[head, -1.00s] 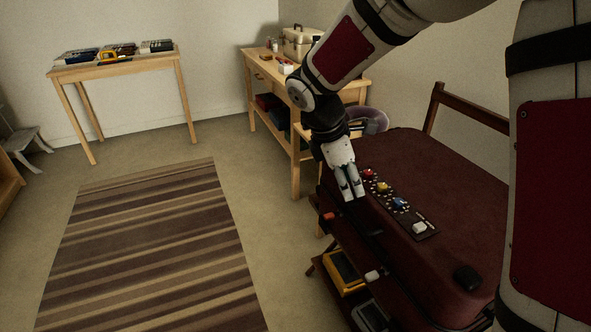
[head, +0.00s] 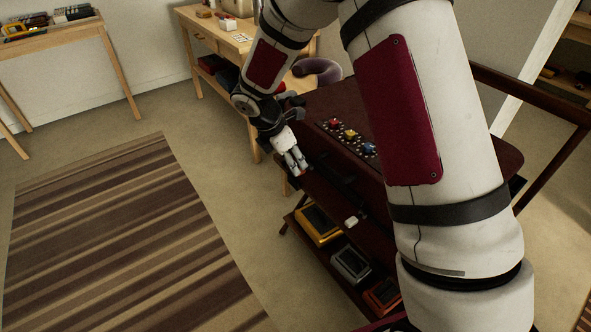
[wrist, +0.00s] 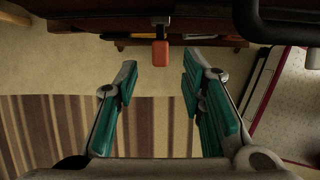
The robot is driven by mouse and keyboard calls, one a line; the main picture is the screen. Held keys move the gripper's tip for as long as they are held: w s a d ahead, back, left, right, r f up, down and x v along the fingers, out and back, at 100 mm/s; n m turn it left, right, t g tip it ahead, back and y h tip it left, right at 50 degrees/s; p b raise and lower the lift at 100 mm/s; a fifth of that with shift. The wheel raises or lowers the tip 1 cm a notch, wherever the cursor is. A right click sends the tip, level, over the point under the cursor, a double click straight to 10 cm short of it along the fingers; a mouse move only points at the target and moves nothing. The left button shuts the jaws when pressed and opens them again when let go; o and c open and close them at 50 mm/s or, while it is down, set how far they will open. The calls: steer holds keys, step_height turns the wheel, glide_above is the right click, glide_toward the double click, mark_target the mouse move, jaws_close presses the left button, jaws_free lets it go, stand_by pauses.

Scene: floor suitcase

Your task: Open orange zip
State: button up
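The maroon suitcase (head: 318,98) lies on a wooden rack, partly hidden behind my arm. In the wrist view the orange zip pull (wrist: 160,53) hangs from the dark suitcase edge, just ahead of my fingertips and roughly between them. My gripper (wrist: 158,76) is open, with teal-padded fingers on either side of an empty gap. In the head view my gripper (head: 298,165) is at the left end of the suitcase's front side, where the fingers largely hide the orange pull. A white zip pull (head: 351,221) sits farther along that side.
A panel with red, yellow and blue knobs (head: 350,133) lies on the suitcase top. Orange-yellow and grey boxes (head: 350,265) fill the rack's shelf below. A wooden side table (head: 190,20) stands behind. The striped rug (head: 120,230) is clear.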

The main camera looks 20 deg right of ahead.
steer(key=shift+b+x, duration=0.4)
steer(key=shift+x, duration=1.5)
steer(key=shift+c, duration=0.6)
jaws_close()
